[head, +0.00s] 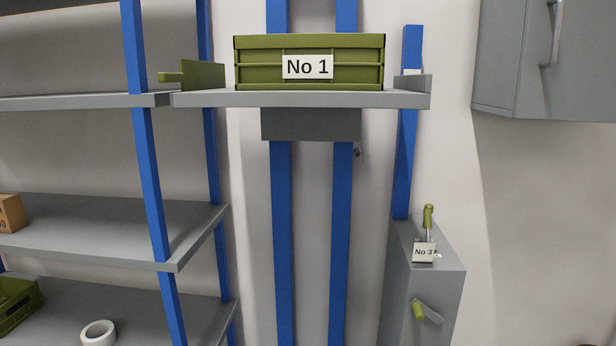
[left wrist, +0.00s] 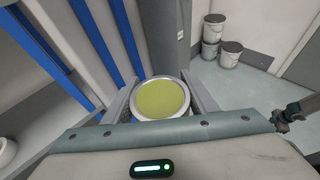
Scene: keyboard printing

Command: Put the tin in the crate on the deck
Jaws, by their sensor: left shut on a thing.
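The tin (left wrist: 162,99), round with an olive-yellow top and a pale metal rim, shows in the left wrist view. My left gripper (left wrist: 161,92) is shut on it, with a grey finger on each side. The tin's lower part is hidden. In the head view a green crate (head: 309,43) labelled "No 1" stands on the grey deck (head: 215,99), which is mounted on blue uprights. The crate's inside is hidden, as I see only its front. Neither gripper shows in the head view, and my right gripper is in neither view.
Grey shelves (head: 90,230) on blue posts stand at left, with a white roll (head: 98,333) low down. A grey cabinet (head: 435,265) with green-handled levers and a "No 3" label stands at right. Several pale buckets (left wrist: 231,52) stand on the floor in the wrist view.

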